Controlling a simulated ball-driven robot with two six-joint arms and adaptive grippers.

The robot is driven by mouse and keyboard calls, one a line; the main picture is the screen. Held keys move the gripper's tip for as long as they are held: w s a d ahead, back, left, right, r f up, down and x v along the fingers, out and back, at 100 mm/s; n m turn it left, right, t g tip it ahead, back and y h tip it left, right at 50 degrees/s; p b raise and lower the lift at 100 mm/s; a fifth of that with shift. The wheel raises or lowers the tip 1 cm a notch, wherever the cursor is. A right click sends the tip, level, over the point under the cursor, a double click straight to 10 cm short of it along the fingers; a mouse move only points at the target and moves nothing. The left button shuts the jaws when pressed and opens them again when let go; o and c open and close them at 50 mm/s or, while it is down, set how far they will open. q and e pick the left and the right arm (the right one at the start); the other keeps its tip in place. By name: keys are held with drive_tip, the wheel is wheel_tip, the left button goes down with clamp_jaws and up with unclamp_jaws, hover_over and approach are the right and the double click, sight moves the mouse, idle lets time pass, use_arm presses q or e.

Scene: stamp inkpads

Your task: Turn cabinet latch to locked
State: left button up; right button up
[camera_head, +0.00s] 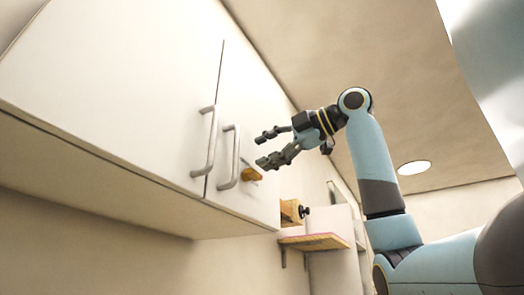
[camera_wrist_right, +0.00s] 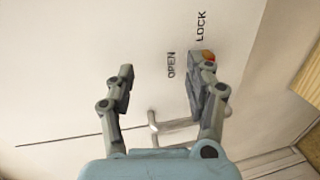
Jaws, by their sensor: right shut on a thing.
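The cabinet latch (camera_head: 251,174) is a small orange-yellow piece low on the right white cabinet door (camera_head: 252,120), right of its handle. In the right wrist view the latch (camera_wrist_right: 208,54) shows only as an orange bit past one fingertip, near the word LOCK; the rest is hidden, so its angle is unclear. The word OPEN (camera_wrist_right: 171,64) stands to its left. My right gripper (camera_head: 260,150) is at the latch, partly shut with its fingers apart. In the wrist view, the right finger of this gripper (camera_wrist_right: 158,80) overlaps the latch; contact is hidden. My left gripper is not in view.
Two bar handles, the left one (camera_head: 207,145) and the right one (camera_head: 231,158), stick out beside the door gap, close to the latch.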

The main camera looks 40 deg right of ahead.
drive_tip(key=f+b+v, duration=0.1)
drive_tip(key=b+v, duration=0.1)
drive_tip(key=v, duration=0.8)
drive_tip(key=shift+s+d+f+b, duration=0.35)
drive_tip(key=shift+s+f, duration=0.1)
drive_tip(key=shift+f, duration=0.2)
drive_tip(key=shift+a, duration=0.1)
idle(0.7)
